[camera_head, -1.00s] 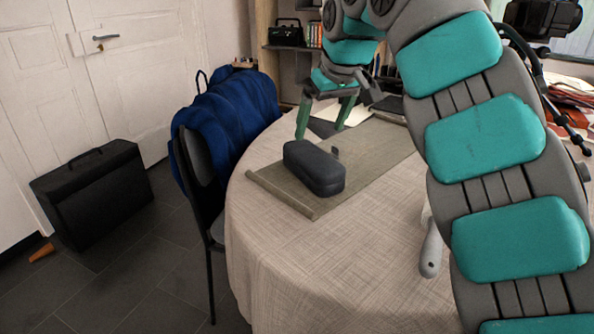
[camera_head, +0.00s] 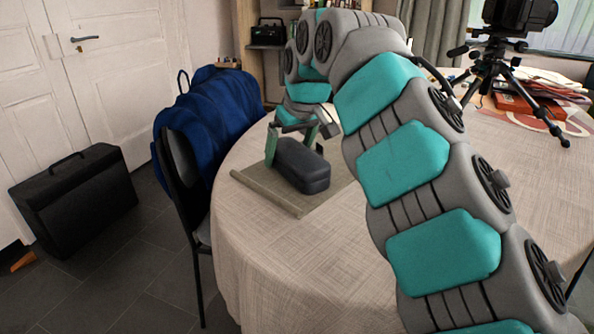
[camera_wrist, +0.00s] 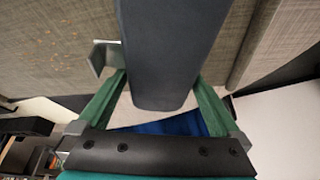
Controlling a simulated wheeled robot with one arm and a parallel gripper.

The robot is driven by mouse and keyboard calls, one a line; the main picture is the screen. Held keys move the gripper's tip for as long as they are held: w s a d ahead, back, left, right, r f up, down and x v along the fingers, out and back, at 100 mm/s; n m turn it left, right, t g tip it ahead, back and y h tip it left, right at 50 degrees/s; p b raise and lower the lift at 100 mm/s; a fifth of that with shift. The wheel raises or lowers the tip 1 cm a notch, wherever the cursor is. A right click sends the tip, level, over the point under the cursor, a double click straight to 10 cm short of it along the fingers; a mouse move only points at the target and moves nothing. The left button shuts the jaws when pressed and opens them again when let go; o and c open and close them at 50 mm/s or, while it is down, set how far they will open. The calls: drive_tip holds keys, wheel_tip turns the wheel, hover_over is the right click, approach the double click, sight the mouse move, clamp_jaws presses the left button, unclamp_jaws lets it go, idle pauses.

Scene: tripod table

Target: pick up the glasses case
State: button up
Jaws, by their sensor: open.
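The glasses case (camera_head: 302,167) is a dark grey, rounded, elongated box lying on the olive-grey mat (camera_head: 262,190) on the round table. My gripper (camera_head: 291,148) is at its far end, with one green finger on its left and the other partly hidden behind it. In the wrist view the case (camera_wrist: 165,50) runs down between the two open green fingers of my gripper (camera_wrist: 158,88). The case is not gripped. I cannot tell whether either finger touches it.
The round table (camera_head: 265,250) has a beige cloth. A camera tripod (camera_head: 495,75) stands at the back right beside papers. A chair with a blue jacket (camera_head: 215,115) is at the left edge. A black case (camera_head: 75,200) stands on the floor. My arm covers the table's middle.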

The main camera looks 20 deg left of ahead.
drive_tip(key=shift+c, duration=0.2)
drive_tip(key=c, duration=1.4)
drive_tip(key=shift+o, duration=0.2)
drive_tip(key=shift+r, duration=0.15)
